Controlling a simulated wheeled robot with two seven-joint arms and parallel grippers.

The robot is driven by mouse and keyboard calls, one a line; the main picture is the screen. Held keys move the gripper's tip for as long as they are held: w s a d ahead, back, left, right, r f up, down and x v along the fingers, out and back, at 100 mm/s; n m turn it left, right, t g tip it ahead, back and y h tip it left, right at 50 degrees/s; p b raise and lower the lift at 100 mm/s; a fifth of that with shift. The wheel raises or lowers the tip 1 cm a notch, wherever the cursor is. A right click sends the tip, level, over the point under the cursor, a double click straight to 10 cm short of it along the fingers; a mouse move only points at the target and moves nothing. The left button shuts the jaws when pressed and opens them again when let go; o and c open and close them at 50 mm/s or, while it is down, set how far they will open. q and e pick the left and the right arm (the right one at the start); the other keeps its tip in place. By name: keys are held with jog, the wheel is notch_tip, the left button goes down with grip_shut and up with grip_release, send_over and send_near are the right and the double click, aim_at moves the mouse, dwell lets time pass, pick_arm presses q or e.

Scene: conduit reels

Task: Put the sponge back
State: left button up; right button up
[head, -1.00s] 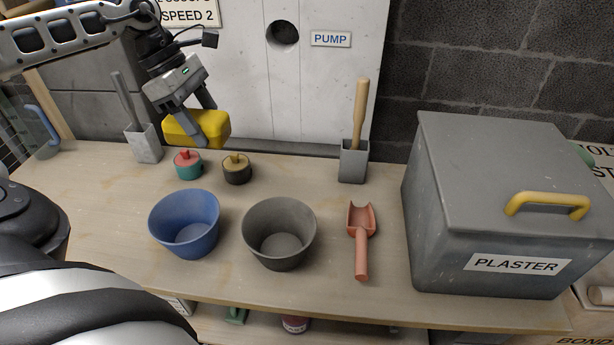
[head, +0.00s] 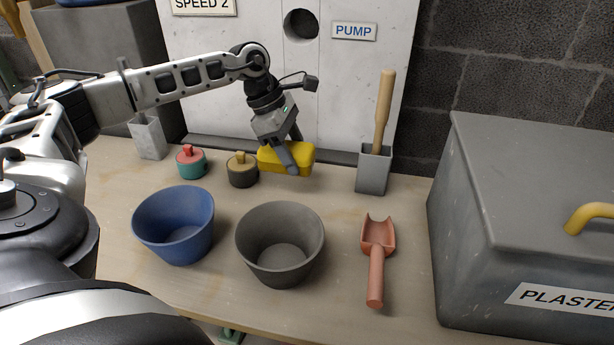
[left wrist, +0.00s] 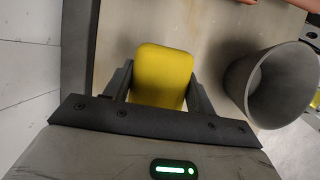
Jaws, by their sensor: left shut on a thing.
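The yellow sponge (head: 300,158) is a rounded block between the fingers of my left gripper (head: 291,160). The gripper is shut on it and holds it near the back of the bench, just right of the yellow-lidded dark pot. In the left wrist view the sponge (left wrist: 162,76) sits between both fingers, over pale bench wood. Whether it touches the bench is hard to tell. My right gripper is in neither view.
A blue bucket (head: 174,228) and a grey bucket (head: 279,245) stand in front. Lidded pots (head: 192,165) (head: 242,173) are to the left. A grey holder (head: 373,172) with a wooden handle, a red scoop (head: 376,262) and a plaster bin (head: 500,225) are to the right.

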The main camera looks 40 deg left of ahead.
pick_arm(q)
jog(key=w+f, duration=0.1)
jog(key=w+d+f, duration=0.1)
jog(key=f, duration=0.1)
jog(key=shift+w, duration=0.1)
notch_tip(320, 180, down, 3)
jog(key=shift+w+d+f+b, duration=0.1)
jog(key=shift+w+f+b, duration=0.05)
jog(key=shift+b, duration=0.6)
jog(key=shift+f, duration=0.1)
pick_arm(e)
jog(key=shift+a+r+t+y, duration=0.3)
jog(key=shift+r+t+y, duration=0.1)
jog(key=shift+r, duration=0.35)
pick_arm(q)
jog(key=o, duration=1)
jog(key=shift+o, duration=0.2)
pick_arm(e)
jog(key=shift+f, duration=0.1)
